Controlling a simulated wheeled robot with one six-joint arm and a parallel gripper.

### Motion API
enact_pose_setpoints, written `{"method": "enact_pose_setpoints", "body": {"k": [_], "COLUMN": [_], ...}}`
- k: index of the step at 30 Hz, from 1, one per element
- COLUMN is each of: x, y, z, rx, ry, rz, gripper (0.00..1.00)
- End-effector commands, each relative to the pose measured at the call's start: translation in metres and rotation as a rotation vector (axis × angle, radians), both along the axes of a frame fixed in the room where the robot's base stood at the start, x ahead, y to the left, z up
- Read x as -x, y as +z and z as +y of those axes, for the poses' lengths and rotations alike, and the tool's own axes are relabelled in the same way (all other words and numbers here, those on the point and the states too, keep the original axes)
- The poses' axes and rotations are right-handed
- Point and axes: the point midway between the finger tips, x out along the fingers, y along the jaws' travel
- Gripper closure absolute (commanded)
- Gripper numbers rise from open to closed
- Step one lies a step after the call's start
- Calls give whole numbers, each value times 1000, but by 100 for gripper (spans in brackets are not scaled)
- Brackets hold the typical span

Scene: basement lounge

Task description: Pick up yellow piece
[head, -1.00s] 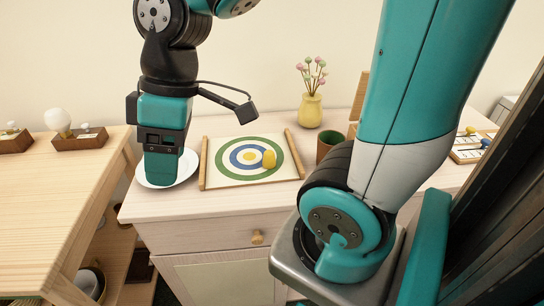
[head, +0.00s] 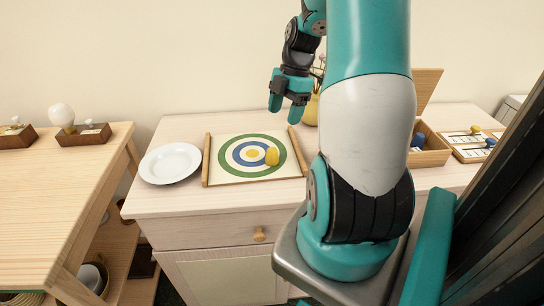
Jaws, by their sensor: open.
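A small rounded yellow piece (head: 272,156) stands on the target board (head: 224,175), on the right part of its rings. The board is cream with green, blue and yellow rings and has a wooden rail on its left and right sides. My gripper (head: 284,113) is open and empty, in the air above and behind the board's back right corner, apart from the yellow piece. Another yellow piece (head: 475,129) lies on a slotted tray at the far right.
A white plate (head: 171,163) lies left of the board on the cabinet top. A yellow vase (head: 311,110) stands behind my arm. An open wooden box (head: 432,149) and a slotted tray (head: 466,152) with a blue piece (head: 490,143) are at right. A wooden table (head: 65,185) is at left.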

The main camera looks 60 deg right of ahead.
Motion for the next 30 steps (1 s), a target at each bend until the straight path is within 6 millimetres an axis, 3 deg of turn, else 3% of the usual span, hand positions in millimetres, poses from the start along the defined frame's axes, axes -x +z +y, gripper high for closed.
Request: {"method": "enact_pose_setpoints", "body": {"k": [3, 9, 17, 24, 30], "x": [-2, -5, -8, -15, -15], "y": [-28, -62, -81, -115, -122], "z": [9, 17, 23, 33, 34], "rx": [-5, -2, -2, -3, 1], "ry": [1, 0, 1, 0, -1], "rz": [5, 3, 3, 3, 1], "gripper": [35, 35, 35, 35, 35]}}
